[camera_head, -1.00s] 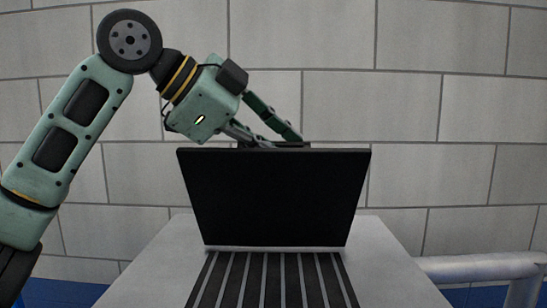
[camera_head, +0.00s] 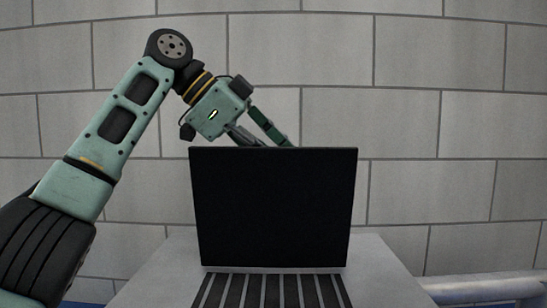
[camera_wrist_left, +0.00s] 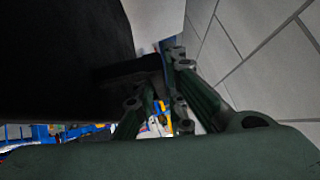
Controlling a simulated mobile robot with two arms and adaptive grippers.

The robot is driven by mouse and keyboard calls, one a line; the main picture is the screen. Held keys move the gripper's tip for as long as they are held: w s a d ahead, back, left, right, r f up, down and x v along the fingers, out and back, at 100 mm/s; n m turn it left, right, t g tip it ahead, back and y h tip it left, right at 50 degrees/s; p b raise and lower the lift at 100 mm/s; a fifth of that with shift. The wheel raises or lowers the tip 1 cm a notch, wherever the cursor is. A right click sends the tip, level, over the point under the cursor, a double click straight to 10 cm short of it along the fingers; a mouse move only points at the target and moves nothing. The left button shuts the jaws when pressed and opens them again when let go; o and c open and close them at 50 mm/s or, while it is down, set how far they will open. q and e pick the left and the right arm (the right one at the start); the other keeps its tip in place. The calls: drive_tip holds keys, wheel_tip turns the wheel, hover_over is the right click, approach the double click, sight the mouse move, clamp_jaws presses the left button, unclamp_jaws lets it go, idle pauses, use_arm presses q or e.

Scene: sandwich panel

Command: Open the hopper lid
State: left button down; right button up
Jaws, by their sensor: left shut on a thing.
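The hopper lid (camera_head: 273,208) is a black panel that stands steeply raised in the head view, its lower edge at the far end of the slotted opening. Its top edge looks wider than its bottom edge, so it seems to lean slightly toward me. My left gripper (camera_head: 268,142) is at the lid's top edge, partly hidden behind it. In the left wrist view, the fingers (camera_wrist_left: 165,95) close around a dark bar beside the lid's black face (camera_wrist_left: 60,60). The exact contact is dark and hard to see. My right gripper is not in view.
The pale hopper top (camera_head: 375,262) surrounds the dark slotted grate (camera_head: 270,290) in front of the lid. A grey block wall (camera_head: 460,110) stands behind. A pale pipe rail (camera_head: 480,289) is at the lower right.

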use_arm(q)
drive_tip(key=shift+w, duration=0.5)
idle(0.3)
